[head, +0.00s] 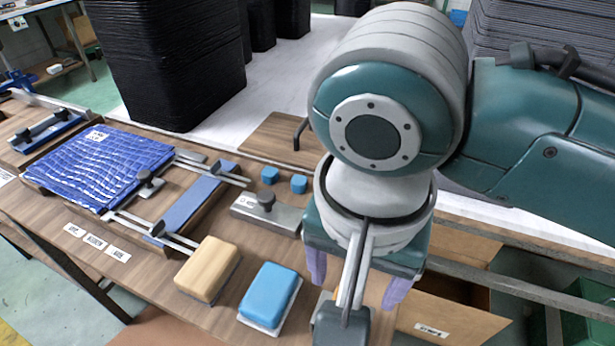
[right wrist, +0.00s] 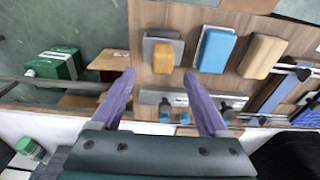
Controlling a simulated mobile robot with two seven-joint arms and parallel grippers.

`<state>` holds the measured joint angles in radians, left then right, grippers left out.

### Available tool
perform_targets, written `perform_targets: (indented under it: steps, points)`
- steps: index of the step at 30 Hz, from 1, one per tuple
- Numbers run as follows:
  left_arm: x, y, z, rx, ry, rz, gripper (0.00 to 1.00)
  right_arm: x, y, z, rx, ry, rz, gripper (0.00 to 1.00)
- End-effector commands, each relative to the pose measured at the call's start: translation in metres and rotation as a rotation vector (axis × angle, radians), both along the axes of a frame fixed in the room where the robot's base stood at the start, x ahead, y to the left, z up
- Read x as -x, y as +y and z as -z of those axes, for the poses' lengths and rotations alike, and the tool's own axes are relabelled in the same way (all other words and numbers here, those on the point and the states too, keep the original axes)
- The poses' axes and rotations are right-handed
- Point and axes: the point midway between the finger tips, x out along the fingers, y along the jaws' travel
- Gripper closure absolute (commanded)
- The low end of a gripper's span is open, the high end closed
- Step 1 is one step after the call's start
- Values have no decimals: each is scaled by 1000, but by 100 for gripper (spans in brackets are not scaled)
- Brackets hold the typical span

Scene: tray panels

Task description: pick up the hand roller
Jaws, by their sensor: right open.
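I cannot pick out a hand roller for certain in either view; my right arm hides part of the bench. My right gripper (right wrist: 168,92) points down over the bench edge, its two purple fingers spread wide with nothing between the tips; in the head view its fingers (head: 355,280) show below the wrist. A grey metal bar (right wrist: 205,99) with dark knobs lies just past the fingertips in the wrist view. It also shows in the head view (head: 282,216), left of the gripper. My left gripper is not in view.
A tan block (head: 208,268) and a blue block (head: 270,296) lie near the front edge. A yellow block (right wrist: 162,54) sits beside them. Two small blue cubes (head: 270,175) stand behind the bar. A blue panel (head: 98,168) and rails fill the left.

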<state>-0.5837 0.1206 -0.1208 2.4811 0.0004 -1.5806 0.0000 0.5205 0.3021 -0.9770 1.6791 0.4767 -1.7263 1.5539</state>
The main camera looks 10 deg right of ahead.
Motion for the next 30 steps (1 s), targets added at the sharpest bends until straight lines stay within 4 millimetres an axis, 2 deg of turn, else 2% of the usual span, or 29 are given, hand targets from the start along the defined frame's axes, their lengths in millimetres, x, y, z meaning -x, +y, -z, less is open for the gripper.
perform_targets:
  steps: [5, 12, 21, 23, 30]
  points:
    - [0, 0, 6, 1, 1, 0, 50, -2, -1, 18, 1, 0, -1, 22]
    - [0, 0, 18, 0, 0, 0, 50, -5, -1, 54, 0, -1, -1, 22]
    - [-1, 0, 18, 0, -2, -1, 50, -6, -2, 60, -2, -2, -2, 22]
    - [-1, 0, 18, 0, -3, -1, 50, -6, -2, 60, -2, -2, -2, 27]
    - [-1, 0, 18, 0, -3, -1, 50, -6, -2, 60, -2, -2, -2, 54]
